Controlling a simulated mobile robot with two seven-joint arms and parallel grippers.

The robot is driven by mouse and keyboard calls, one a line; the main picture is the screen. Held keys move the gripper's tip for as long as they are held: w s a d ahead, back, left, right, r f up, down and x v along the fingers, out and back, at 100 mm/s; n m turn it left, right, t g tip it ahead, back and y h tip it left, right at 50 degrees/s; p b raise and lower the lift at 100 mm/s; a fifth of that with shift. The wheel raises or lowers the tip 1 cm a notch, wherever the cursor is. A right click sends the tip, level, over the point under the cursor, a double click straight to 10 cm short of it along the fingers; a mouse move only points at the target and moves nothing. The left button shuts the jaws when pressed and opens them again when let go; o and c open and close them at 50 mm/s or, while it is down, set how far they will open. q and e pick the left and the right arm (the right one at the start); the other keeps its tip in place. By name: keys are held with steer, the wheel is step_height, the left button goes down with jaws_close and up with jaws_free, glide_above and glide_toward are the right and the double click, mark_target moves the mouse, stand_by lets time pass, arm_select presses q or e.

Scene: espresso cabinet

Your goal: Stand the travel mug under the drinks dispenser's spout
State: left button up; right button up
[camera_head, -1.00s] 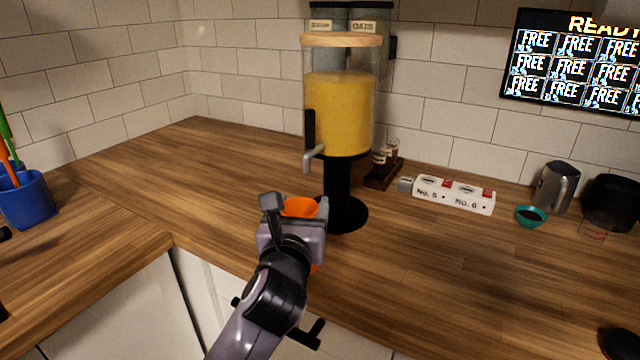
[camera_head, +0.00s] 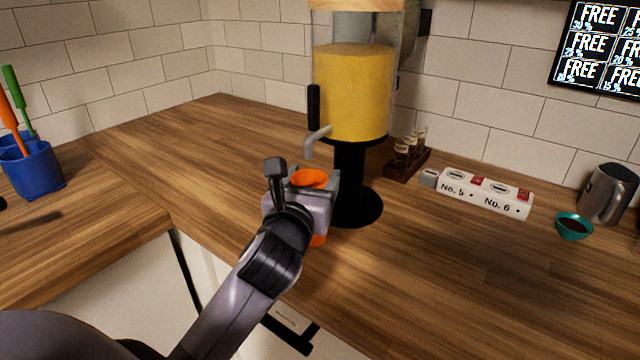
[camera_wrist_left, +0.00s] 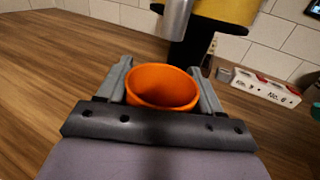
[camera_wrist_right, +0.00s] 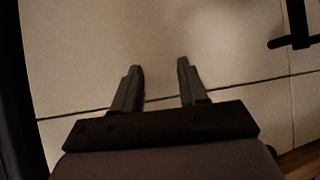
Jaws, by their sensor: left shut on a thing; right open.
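The orange travel mug (camera_head: 310,178) is upright between the fingers of my left gripper (camera_head: 305,182), which is shut on it. Its open top also shows in the left wrist view (camera_wrist_left: 162,86); much of its body is hidden by the gripper in the head view. The drinks dispenser (camera_head: 352,95) is a clear tank of yellow drink on a black stand. Its grey spout (camera_head: 314,140) is just above and behind the mug in the head view. In the left wrist view the spout (camera_wrist_left: 177,18) lies beyond the mug's rim. My right gripper (camera_wrist_right: 160,66) is open and empty, facing pale cabinet fronts.
The dispenser's black base (camera_head: 355,208) stands close behind the mug. A small rack of jars (camera_head: 406,158), a white No. 5 and No. 6 box (camera_head: 484,194), a teal bowl (camera_head: 573,227) and a metal pitcher (camera_head: 607,194) stand to the right. The counter at front right is clear.

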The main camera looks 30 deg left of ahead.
arm_select(q)
steer(key=shift+a, duration=0.1)
steer(key=shift+f, duration=0.1)
steer(key=o, duration=1.6)
steer(key=shift+f, duration=0.15)
steer(key=shift+r, duration=0.25)
steer(key=p+v, duration=0.3)
steer(key=v, duration=0.9)
